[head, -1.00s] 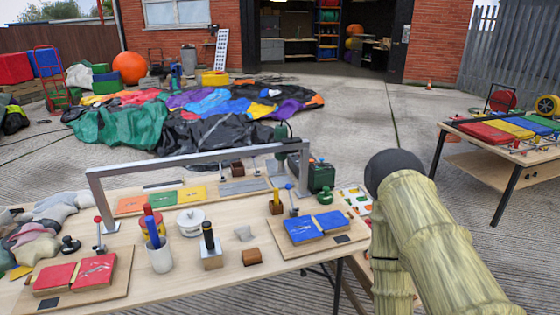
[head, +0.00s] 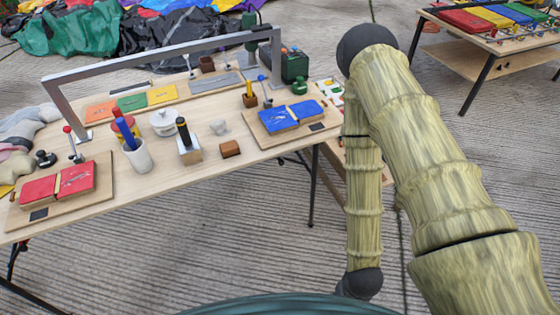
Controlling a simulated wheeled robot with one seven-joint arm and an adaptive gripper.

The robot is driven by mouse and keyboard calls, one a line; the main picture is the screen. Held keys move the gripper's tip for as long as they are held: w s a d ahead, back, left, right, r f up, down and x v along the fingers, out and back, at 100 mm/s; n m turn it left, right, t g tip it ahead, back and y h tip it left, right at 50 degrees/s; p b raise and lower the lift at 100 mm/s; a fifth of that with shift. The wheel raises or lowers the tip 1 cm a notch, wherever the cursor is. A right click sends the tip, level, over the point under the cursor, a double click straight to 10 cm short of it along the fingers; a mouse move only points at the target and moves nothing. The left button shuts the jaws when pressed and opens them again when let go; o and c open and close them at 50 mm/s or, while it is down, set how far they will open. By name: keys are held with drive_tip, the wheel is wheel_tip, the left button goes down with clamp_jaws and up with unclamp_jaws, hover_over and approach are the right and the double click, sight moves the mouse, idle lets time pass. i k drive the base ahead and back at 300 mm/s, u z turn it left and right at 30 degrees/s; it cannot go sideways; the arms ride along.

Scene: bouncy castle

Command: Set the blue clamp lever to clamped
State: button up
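The blue-tipped clamp lever (head: 264,88) stands at the back edge of the right-hand wooden board (head: 322,130) on the workbench. Its blue knob is up and its thin shaft leans slightly left. Two blue pads (head: 290,116) lie on the board in front of it, with a thin yellowish strip between them. My bamboo-patterned arm is right of the bench, apart from the lever. Its lower part hangs to a dark joint near the bottom of the picture. My gripper is not visible, so its opening cannot be seen.
A grey metal frame (head: 160,54) arches over the bench (head: 215,165). A red-tipped lever (head: 72,143) stands by red pads (head: 58,183) at left. Paved floor lies in front.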

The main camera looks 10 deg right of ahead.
sight(261, 77)
drive_tip(key=z, duration=1)
drive_tip(key=i, duration=0.35)
drive_tip(key=u, duration=0.95)
